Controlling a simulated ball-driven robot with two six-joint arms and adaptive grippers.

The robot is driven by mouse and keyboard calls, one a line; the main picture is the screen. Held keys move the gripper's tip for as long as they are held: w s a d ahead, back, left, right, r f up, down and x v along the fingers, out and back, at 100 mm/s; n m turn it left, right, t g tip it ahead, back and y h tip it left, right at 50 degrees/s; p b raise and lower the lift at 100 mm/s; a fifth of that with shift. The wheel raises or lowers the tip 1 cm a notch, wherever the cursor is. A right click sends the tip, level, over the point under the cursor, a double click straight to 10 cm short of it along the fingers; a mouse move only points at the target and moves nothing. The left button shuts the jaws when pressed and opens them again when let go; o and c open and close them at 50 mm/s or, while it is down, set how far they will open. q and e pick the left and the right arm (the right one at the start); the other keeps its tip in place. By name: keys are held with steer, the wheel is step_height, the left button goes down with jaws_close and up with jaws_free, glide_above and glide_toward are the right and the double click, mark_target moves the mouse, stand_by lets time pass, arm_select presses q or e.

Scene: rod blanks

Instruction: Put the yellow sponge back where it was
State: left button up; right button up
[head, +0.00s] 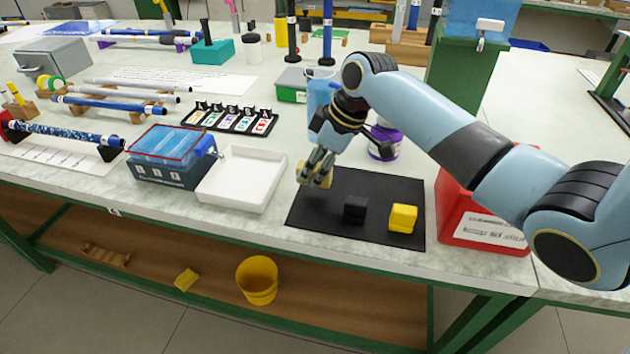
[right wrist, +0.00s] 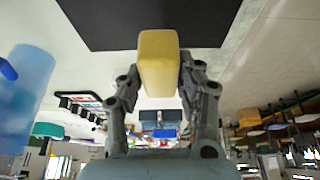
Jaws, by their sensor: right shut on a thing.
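My right gripper (head: 318,176) is shut on a pale yellow, sponge-like block (head: 303,173), above the left back part of the black mat (head: 385,187). In the right wrist view the fingers grip the block (right wrist: 158,58) from both sides, and it sticks out past the fingertips. A brighter yellow block (head: 403,218) lies on the mat near its front right, beside a black block (head: 355,209). I cannot tell whether the held block touches the mat. My left gripper is not in view.
A white tray (head: 243,178) is left of the mat and a red box (head: 478,222) is right of it. A purple-labelled jar (head: 384,145) stands behind. Under the table are a yellow bucket (head: 257,282) and a yellow piece (head: 186,280). The mat's middle back is bare.

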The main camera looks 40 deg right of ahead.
steer(key=shift+f, duration=1.9)
steer(key=o, duration=1)
steer(key=shift+f, duration=0.1)
steer(key=shift+r, duration=0.25)
steer(key=v, duration=1.2)
steer(key=shift+f+p, duration=0.1)
steer(key=shift+p, duration=0.2)
